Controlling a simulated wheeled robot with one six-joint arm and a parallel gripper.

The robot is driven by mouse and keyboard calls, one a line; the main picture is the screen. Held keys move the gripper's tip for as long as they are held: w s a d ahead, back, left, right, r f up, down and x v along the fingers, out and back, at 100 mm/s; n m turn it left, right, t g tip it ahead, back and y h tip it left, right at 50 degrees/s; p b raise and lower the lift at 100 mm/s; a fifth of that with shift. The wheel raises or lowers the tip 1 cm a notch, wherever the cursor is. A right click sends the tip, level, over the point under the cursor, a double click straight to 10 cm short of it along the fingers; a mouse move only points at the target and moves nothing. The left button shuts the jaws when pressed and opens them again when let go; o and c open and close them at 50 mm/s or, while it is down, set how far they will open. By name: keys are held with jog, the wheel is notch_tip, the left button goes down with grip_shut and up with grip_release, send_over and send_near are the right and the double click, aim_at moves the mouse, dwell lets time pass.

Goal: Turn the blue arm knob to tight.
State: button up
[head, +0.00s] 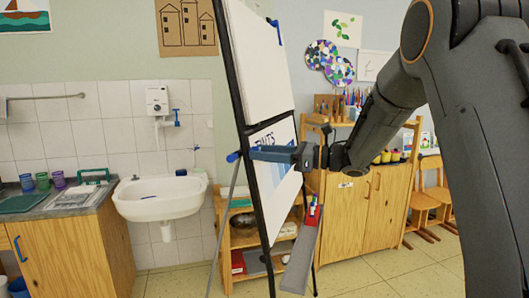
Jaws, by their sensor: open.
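A flip-chart easel (266,60) stands tilted in the middle of the head view, with white paper on its board. A blue knob (234,157) sits on the easel's left edge at mid height. My gripper (252,153) reaches in from the right across the front of the board. Its fingertips are at or very near the knob; I cannot tell whether they touch it or lie around it. The jaws are open, seen almost edge-on. The knob's right side and any tight marking are not visible. Another blue part (275,30) sits near the board's top right.
A grey pen tray (301,258) with markers (313,207) juts out below the board. A white sink (160,197) and a wooden counter (75,255) are on the left. A wooden cabinet (345,235) stands behind on the right. Floor is free at lower right.

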jog(key=c, duration=1.1)
jog(key=shift+o, duration=0.2)
jog(key=shift+f+m+b, duration=0.1)
jog(key=shift+m+b, duration=0.2)
jog(key=shift+b, duration=0.05)
jog(key=shift+s+a+r+m+t+h+p, duration=0.15)
jog(key=shift+m+t+h+p, duration=0.7)
jog(key=shift+m, duration=3.4)
jog(key=shift+s+d+r+m+g+h+p, duration=0.15)
jog(key=shift+m+h+p, duration=0.35)
jog(key=shift+m+p, duration=2.35)
jog(key=shift+a+r+m+t+h+b, duration=0.2)
jog(key=shift+m+t+h, duration=0.4)
jog(key=shift+m, duration=5)
jog(key=shift+f, duration=0.1)
